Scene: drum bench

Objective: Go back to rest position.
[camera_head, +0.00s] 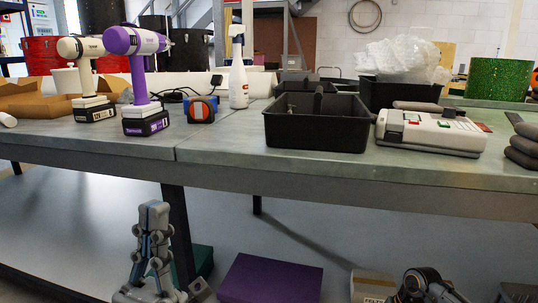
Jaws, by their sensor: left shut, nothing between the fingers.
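My left gripper (153,208) is at the lower left of the head view, pointing up, below the bench's front edge and clear of it. Its fingers are together with nothing between them. At the bottom right, a dark rounded part of my right arm (422,285) shows, cut off by the frame edge. Whether its gripper's fingers are open or shut cannot be made out. Both arms are low, in front of the workbench (220,155).
On the bench stand a purple drill (140,80), a beige drill (86,75), a spray bottle (238,75), a black tray (316,130) and a grey-white case (430,132). Below are a purple box (270,280), a cardboard box (372,286) and a dark bench leg (178,230) near my left gripper.

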